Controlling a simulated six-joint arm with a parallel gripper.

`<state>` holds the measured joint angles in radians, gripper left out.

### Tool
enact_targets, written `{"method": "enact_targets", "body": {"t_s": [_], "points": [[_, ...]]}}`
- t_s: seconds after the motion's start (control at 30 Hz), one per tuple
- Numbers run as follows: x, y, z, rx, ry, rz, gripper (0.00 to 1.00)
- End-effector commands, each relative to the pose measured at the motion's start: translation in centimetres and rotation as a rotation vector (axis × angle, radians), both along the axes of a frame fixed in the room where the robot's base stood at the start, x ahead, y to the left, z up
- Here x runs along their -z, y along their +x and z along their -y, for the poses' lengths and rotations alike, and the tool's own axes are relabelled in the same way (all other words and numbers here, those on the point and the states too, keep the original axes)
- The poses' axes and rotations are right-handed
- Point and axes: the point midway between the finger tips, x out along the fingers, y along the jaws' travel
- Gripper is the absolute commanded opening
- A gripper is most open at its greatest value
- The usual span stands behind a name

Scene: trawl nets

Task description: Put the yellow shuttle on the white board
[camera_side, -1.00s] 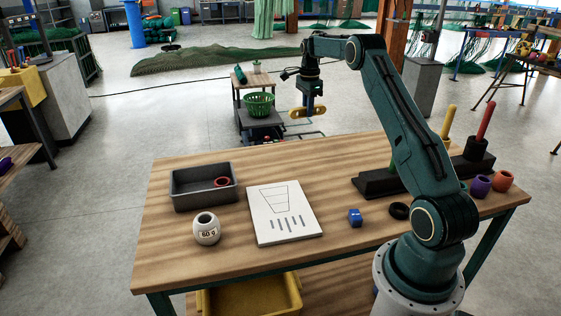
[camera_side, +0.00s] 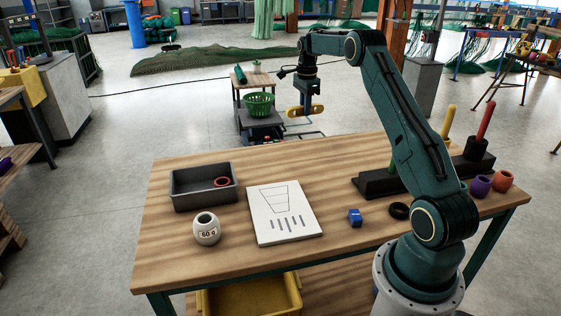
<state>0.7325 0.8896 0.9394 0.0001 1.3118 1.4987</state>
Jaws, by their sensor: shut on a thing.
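My gripper (camera_side: 305,106) is shut on the yellow shuttle (camera_side: 295,112). It holds the shuttle in the air, level, past the far edge of the table in the picture. The white board (camera_side: 305,230) lies flat on the wooden table near its middle. It bears a drawn net outline and several short dark lines, and nothing lies on it. The shuttle is well apart from the board. The jaws hide the middle of the shuttle.
A grey bin (camera_side: 178,198) with a red ring (camera_side: 222,182) inside and a white weight (camera_side: 207,230) stand left of the board. A blue block (camera_side: 355,217), a black ring (camera_side: 399,210) and a dark peg stand (camera_side: 376,186) are to the right. Wood behind the board is clear.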

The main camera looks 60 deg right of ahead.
Motion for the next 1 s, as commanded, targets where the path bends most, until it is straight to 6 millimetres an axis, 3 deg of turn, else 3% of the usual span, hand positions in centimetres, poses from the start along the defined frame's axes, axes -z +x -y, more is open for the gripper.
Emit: {"method": "enact_targets", "body": {"t_s": [0.47,1.0], "points": [[-1.4,0.7,-9.3,0.037,0.001,-0.001,0.00],[-2.0,-2.6,-21.2,0.092,-0.001,-0.001,0.00]]}}
